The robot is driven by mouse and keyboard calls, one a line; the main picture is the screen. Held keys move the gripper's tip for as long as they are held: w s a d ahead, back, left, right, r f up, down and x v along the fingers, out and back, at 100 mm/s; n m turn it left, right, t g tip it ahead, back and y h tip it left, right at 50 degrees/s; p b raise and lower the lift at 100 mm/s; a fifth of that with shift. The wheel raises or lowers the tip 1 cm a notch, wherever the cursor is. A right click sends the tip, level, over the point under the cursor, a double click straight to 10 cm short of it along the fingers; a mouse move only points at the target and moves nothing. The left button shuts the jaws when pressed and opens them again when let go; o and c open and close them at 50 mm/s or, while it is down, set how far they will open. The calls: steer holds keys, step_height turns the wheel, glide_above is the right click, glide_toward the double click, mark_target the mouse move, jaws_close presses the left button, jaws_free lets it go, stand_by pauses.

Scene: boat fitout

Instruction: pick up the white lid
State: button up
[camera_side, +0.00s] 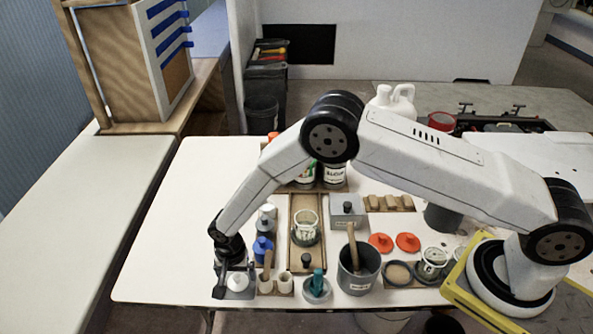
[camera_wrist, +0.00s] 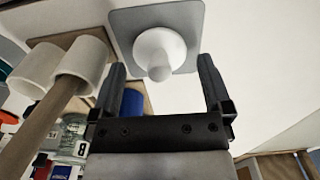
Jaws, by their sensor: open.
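The white lid (camera_wrist: 158,48) is a round white dome with a knob, seen from above in the wrist view. It sits on a grey square plate (camera_wrist: 190,14). My gripper (camera_wrist: 161,64) is open, with one finger on each side of the lid's near part and a gap to it on both sides. The fingers hold nothing. In the side view, the white lid (camera_side: 238,281) is at the front left of the white table, with my gripper (camera_side: 236,276) right at it. The height of the fingertips over the plate is hard to tell.
Two white cups (camera_wrist: 38,68), one with a wooden handle, stand close left of the plate in the wrist view. A blue bottle (camera_side: 262,249) stands behind them in the side view. A grey bucket (camera_side: 357,274) is further right. The table's left part (camera_side: 175,230) is clear.

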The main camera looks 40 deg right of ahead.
mark_target(236, 275)
steer(key=shift+f, duration=0.7)
steer(key=c, duration=1.1)
steer(key=shift+o, duration=0.2)
steer(key=shift+r, duration=0.15)
steer(key=shift+r, duration=4.85)
